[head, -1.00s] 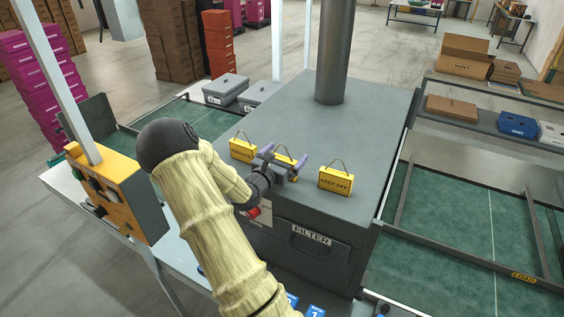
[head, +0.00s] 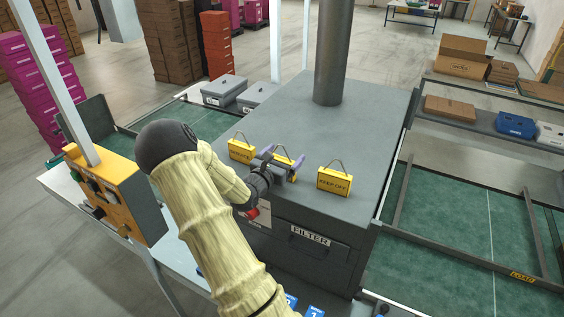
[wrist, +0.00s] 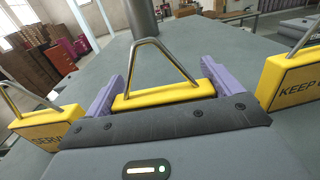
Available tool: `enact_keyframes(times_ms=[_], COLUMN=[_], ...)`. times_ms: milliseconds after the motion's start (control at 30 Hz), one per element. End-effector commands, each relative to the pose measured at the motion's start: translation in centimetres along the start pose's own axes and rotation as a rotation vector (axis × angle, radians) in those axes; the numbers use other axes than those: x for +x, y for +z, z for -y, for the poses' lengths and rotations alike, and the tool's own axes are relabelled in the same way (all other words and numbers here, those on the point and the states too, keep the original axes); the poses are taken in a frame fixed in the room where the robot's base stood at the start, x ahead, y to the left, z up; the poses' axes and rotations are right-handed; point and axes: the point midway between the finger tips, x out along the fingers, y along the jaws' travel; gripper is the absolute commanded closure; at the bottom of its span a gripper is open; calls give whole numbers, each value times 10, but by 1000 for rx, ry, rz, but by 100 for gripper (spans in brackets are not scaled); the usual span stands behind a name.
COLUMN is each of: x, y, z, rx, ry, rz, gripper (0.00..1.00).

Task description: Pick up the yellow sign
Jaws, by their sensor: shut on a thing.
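Three yellow signs with wire hangers stand in a row on top of the grey filter box (head: 375,112). The middle yellow sign (head: 284,150) is between the purple fingers of my gripper (head: 279,165), which is shut on it. In the wrist view the held sign (wrist: 165,96) shows its top edge and grey hanger, with a finger at each end; its face is hidden. The left sign (head: 241,149) is partly readable in the wrist view (wrist: 45,125) as "SERV". The right sign (head: 334,181) reads "KEEP OFF" and stands apart from my gripper.
A grey pipe (head: 333,55) rises from the back of the box top. A yellow control box (head: 122,192) stands at the left. Green conveyor beds (head: 450,225) lie to the right. The box top behind the signs is clear.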

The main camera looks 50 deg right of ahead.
Motion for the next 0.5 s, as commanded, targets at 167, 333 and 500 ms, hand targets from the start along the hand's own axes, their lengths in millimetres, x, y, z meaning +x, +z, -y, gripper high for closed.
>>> enact_keyframes(times_ms=[167, 333, 500], x=[0, 0, 0], y=[9, 30, 59], z=[0, 0, 0], rx=[4, 7, 7], ry=[-1, 0, 1], rz=[2, 2, 4], gripper=[33, 33, 33])
